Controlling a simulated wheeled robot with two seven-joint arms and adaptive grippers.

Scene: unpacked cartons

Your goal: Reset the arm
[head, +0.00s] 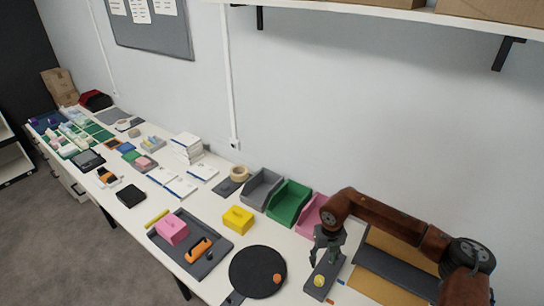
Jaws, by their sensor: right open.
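My right arm comes in from the right edge, arched over the near right end of the white bench. Its gripper (326,245) points down over a grey pad (317,290). The gripper is open, with nothing seen between its fingers. A small yellow piece (319,281) lies on the pad below the fingertips. My left gripper is not in the picture.
Grey (262,188), green (289,203) and pink (312,217) bins line the wall, the pink one close beside my right arm. A black round board (252,270) and a grey tray (212,243) with a pink box (172,229) lie left. A shelf (400,12) overhangs above.

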